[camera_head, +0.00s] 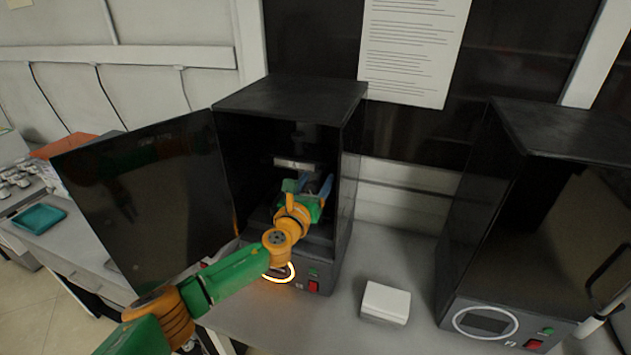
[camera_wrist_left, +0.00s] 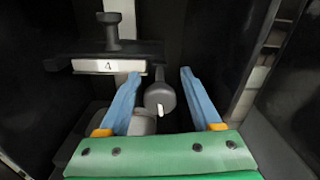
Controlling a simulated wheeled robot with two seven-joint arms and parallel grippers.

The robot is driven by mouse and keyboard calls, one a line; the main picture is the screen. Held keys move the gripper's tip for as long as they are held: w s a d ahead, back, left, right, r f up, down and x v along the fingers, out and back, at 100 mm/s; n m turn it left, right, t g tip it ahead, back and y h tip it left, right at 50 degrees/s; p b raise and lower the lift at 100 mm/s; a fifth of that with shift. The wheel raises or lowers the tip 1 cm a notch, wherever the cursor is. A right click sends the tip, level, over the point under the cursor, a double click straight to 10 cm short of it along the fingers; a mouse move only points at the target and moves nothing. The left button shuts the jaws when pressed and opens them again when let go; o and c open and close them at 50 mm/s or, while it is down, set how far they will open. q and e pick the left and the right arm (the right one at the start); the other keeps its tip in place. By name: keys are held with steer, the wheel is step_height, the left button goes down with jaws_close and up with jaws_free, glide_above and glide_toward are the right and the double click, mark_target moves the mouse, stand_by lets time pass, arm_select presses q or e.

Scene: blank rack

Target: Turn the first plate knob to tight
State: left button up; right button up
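My left gripper (camera_head: 317,184) reaches inside the open black machine on the left (camera_head: 345,165). In the left wrist view its two blue fingers (camera_wrist_left: 160,75) are spread apart. No contact can be made out. Beyond it is a dark plate holder with a white label (camera_wrist_left: 98,66) that seems to read 4. A second dark knob (camera_wrist_left: 108,32) stands upright on top of that holder. In the head view the knobs are too small or hidden to tell. My right gripper is not in view.
The machine's black door (camera_head: 150,190) stands open to the left. Its side walls are close around my gripper. A white box (camera_head: 386,302) sits on the grey table (camera_head: 405,245) to the right. A second, closed black machine (camera_head: 530,230) stands farther right.

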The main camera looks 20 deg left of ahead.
mark_target(310, 190)
arm_select(q)
steer(key=shift+s+a+b, duration=0.1)
steer(key=shift+s+b, duration=0.4)
steer(key=shift+s, duration=3.05)
